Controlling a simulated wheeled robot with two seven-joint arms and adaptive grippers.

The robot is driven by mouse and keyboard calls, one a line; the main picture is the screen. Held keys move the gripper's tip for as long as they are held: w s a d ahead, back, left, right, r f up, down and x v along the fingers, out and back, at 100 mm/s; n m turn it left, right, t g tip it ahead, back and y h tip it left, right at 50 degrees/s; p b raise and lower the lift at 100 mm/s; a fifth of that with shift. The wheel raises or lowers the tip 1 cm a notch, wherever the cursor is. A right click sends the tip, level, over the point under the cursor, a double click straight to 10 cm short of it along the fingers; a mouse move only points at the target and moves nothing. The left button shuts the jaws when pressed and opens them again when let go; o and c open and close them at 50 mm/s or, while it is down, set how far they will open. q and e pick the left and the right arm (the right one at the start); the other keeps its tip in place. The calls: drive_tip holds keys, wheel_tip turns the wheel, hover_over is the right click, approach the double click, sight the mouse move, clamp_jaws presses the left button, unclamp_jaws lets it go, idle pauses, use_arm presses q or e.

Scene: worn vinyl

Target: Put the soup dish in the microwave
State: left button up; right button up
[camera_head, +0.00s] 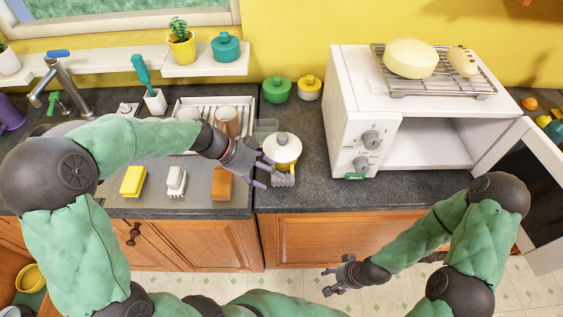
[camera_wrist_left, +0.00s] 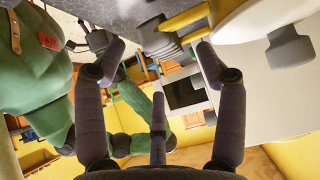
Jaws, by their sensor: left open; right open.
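The soup dish (camera_head: 285,143), a yellow pot with a white lid and dark knob, stands on the dark counter left of the microwave. In the left wrist view its white lid (camera_wrist_left: 245,55) fills the upper right, and a grey handle shows beside its yellow part. My left gripper (camera_head: 272,172) is open, with its fingers at the front left side of the dish; contact is unclear. It also shows in the left wrist view (camera_wrist_left: 160,62). The white microwave (camera_head: 346,95) is open, its cavity looks empty. My right gripper (camera_head: 333,282) is open and empty, low in front of the cabinets.
The microwave door (camera_head: 537,180) swings out to the right. A wire rack (camera_head: 438,91) with pale food is on top of the microwave. Green (camera_head: 276,90) and yellow (camera_head: 309,88) small pots stand behind the dish. A sponge (camera_head: 133,181) and brushes lie left. Counter before the microwave is clear.

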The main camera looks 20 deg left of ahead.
use_arm(q)
drive_tip(key=shift+b+x, duration=0.5)
drive_tip(key=shift+x, duration=2.3)
drive_tip(key=shift+s+d+r, duration=0.1)
drive_tip(key=shift+r, duration=0.05)
clamp_jaws()
